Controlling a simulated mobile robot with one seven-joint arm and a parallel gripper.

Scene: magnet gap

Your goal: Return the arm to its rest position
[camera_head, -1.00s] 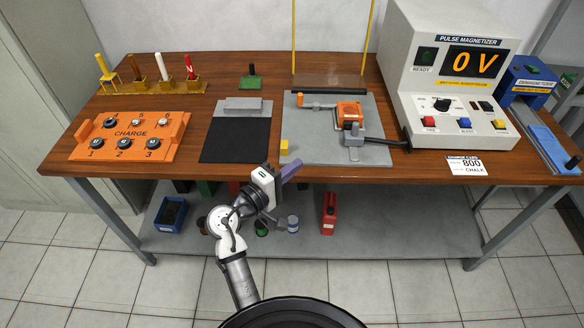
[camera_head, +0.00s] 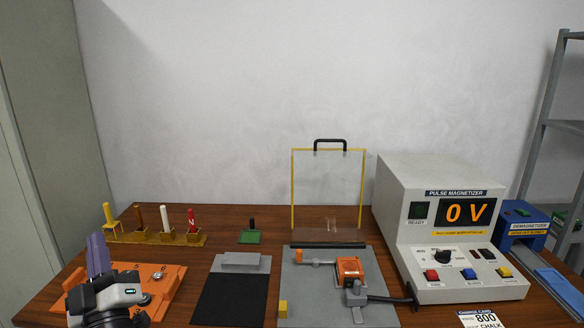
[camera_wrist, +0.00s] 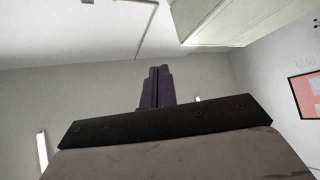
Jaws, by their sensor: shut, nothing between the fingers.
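My gripper (camera_head: 97,252) is at the lower left of the head view, raised in front of the orange CHARGE board (camera_head: 160,278) and hiding much of it. Its purple fingers point up and are shut with nothing between them. In the wrist view the fingers (camera_wrist: 157,87) stand together against the wall and ceiling. The rest of my arm is mostly below the head view's lower edge.
The wooden bench (camera_head: 225,220) holds a yellow rack (camera_head: 155,238) of upright sticks, a black mat (camera_head: 232,298), a grey fixture plate (camera_head: 320,308), a clear yellow-edged screen (camera_head: 328,190), the pulse magnetizer (camera_head: 425,230) reading 0 V, and a blue demagnetizer (camera_head: 524,229). Air above the bench is clear.

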